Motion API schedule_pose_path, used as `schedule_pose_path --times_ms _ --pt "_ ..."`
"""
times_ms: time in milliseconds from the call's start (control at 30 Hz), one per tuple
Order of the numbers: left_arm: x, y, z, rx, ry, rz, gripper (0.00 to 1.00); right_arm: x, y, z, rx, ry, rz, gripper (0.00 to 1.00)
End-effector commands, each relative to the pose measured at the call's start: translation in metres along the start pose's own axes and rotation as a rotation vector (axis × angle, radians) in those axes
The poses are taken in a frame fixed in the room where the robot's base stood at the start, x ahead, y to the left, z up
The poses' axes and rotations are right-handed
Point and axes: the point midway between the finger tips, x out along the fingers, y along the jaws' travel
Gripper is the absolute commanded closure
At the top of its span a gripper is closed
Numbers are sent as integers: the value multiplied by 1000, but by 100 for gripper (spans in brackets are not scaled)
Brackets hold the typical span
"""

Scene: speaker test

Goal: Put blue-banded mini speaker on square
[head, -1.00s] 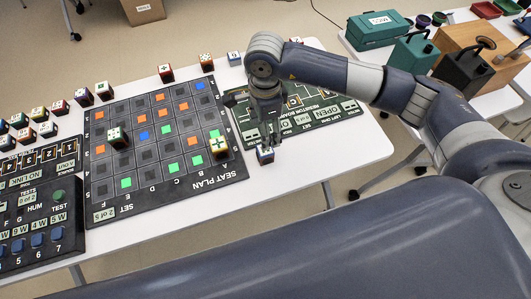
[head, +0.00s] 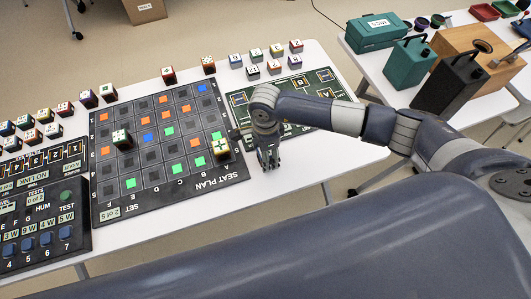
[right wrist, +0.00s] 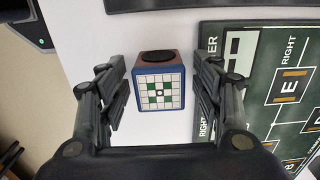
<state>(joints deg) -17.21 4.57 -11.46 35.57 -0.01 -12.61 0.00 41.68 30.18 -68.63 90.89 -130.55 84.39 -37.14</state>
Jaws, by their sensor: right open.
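The mini speaker with a blue band (right wrist: 160,86) shows in the right wrist view as a cube with a green-and-white checked face and a dark round top. My right gripper (right wrist: 158,92) is open, with one finger on each side of it and gaps between. In the head view my right gripper (head: 268,160) points down at the white table just right of the seat plan board (head: 222,178) and hides the speaker. The board carries orange, green and blue squares, including a blue square (head: 149,137). Which square the task means is not clear. My left gripper is not in view.
The resistor board (head: 318,92) lies beside my right arm. Several small speakers (head: 254,72) stand behind it, and more are at the left. Bare table lies in front of the gripper.

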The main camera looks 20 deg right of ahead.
Motion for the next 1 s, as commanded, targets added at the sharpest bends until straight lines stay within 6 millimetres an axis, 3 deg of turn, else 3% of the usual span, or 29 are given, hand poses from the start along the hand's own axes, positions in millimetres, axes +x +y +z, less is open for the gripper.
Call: schedule_pose_path --times_ms 67,100,300,400,767,1000 --pt "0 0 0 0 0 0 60 0 0 0 0 0 0 40" --pt "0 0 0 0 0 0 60 0 0 0 0 0 0 45" --pt "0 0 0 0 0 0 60 0 0 0 0 0 0 90" --pt "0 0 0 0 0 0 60 0 0 0 0 0 0 94" --pt "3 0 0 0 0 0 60 -5 -1 0 0 1 -1 94" --pt "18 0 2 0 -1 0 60 -36 -2 0 -3 0 -7 94"
